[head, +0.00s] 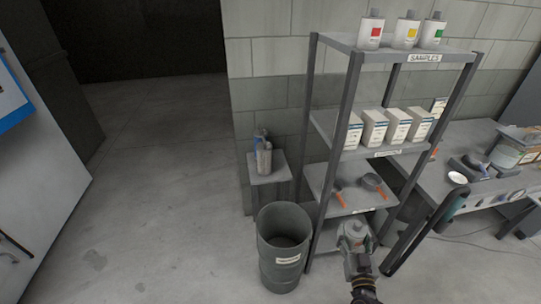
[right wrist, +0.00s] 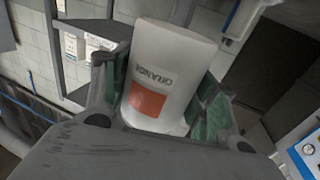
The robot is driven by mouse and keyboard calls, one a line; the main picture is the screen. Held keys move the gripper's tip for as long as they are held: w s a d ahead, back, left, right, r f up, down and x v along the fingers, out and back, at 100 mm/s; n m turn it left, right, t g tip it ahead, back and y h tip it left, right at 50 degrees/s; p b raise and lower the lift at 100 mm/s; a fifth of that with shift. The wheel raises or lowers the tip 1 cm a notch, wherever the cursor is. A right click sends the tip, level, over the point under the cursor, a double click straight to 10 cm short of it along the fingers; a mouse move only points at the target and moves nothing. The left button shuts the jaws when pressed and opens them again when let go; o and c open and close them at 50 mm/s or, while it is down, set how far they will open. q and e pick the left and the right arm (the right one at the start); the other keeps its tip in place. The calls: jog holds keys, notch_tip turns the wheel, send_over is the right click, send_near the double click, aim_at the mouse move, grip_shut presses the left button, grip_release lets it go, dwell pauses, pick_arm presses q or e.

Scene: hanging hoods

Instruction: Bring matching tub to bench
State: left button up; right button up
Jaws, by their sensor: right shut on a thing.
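My right gripper (head: 356,243) shows low in the head view, in front of the shelf rack. In the right wrist view its green-padded fingers (right wrist: 160,100) are shut on a white tub (right wrist: 175,52) with an orange label patch and the word ORANGE, which reads upside down. The tub is tilted in that picture. In the head view I cannot clearly make the tub out from the gripper. On the rack's top shelf, marked SAMPLES, stand white bottles with a red label (head: 370,30), a yellow label (head: 405,31) and a green label (head: 432,31). My left gripper is not in view.
The bench (head: 408,165) stands right of the rack, with dishes and equipment on it. A grey bin (head: 282,262) and a small stand (head: 268,172) with a bottle are left of the rack. Boxes (head: 373,128) and orange-handled pans (head: 372,184) fill lower shelves. The left floor is clear.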

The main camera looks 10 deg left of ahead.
aim_at(359, 230)
jog(key=shift+r+p, duration=1.65)
jog(key=shift+r, duration=0.35)
jog(key=shift+r+p, duration=0.4)
jog(key=shift+r, duration=0.05)
jog(key=shift+d, duration=0.1)
